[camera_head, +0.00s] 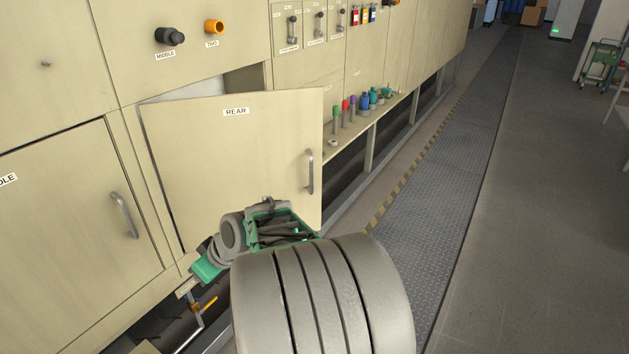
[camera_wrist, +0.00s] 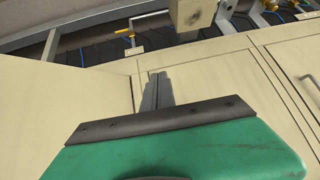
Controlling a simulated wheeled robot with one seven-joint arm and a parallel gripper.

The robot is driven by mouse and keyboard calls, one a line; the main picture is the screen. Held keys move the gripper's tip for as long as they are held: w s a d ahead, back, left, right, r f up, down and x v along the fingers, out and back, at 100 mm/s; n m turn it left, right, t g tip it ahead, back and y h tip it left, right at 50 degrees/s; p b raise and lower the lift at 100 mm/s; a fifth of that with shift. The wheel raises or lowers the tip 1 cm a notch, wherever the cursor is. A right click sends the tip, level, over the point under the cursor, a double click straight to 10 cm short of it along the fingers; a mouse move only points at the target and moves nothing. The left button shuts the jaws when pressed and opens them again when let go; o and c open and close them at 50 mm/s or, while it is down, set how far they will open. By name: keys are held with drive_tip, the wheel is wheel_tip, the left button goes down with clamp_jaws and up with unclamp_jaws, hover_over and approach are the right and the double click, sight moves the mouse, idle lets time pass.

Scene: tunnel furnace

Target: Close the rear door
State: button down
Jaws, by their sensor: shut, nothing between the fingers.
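The rear door (camera_head: 235,150) is a beige panel labelled REAR, with a grey bar handle (camera_head: 310,172) near its right edge. It stands open, swung out from its left side, and part of the opening (camera_head: 245,80) shows above it. In the wrist view, a plain beige panel at left (camera_wrist: 65,105) appears to be this door. My green and grey gripper (camera_wrist: 156,88) is shut and empty, its fingers pointing at the cabinet front beside that panel. In the head view it sits low, near the door's lower left corner; I cannot tell whether it touches.
The middle door (camera_head: 75,215) lies flat with the cabinet front at left. Pipes with yellow valve handles (camera_head: 208,304) run below the cabinet. Coloured knobs and bottles (camera_head: 365,102) line a ledge beyond the door. The walkway (camera_head: 450,150) at right is clear.

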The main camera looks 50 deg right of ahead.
drive_tip(key=w+d+t, duration=0.1)
drive_tip(key=d+t, duration=0.1)
drive_tip(key=d, duration=0.6)
drive_tip(key=m+t+h, duration=0.7)
drive_tip(key=h, duration=0.3)
approach(312, 177)
drive_tip(key=p+x, duration=0.5)
drive_tip(key=shift+w+d+r, duration=0.1)
drive_tip(key=shift+w+r, duration=0.1)
drive_tip(key=shift+w, duration=0.15)
drive_tip(key=shift+w+d+f, duration=0.15)
drive_tip(key=shift+w+d, duration=0.15)
drive_tip(key=shift+w, duration=0.2)
drive_tip(key=shift+w, duration=0.1)
